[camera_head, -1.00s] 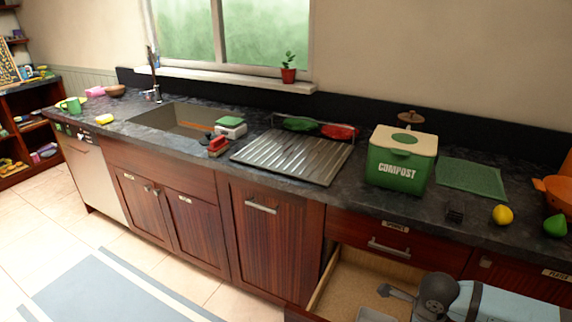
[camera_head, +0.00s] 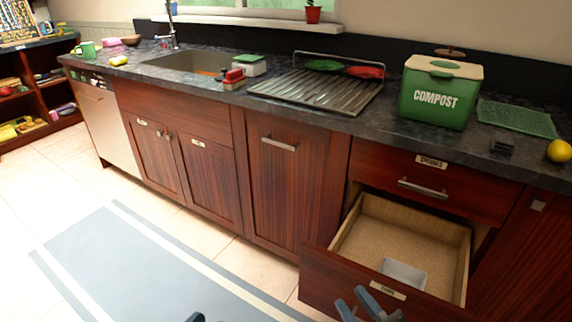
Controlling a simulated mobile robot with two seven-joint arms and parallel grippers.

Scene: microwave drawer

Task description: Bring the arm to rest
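My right gripper (camera_head: 356,299) shows at the bottom edge, in front of the open lower drawer's front (camera_head: 350,278). Its blue-grey fingers are apart with nothing between them. Most of that arm is out of the picture. A small dark piece at the bottom edge, left of the middle, may be part of my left arm; its gripper fingers do not show. The open drawer holds a small white tray (camera_head: 404,272) on its brown bottom.
The upper drawer (camera_head: 430,186) is shut. A green compost bin (camera_head: 437,98), a drying rack (camera_head: 318,90) and a lemon (camera_head: 559,151) stand on the dark counter. The floor with a grey-blue rug (camera_head: 140,265) is clear at left.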

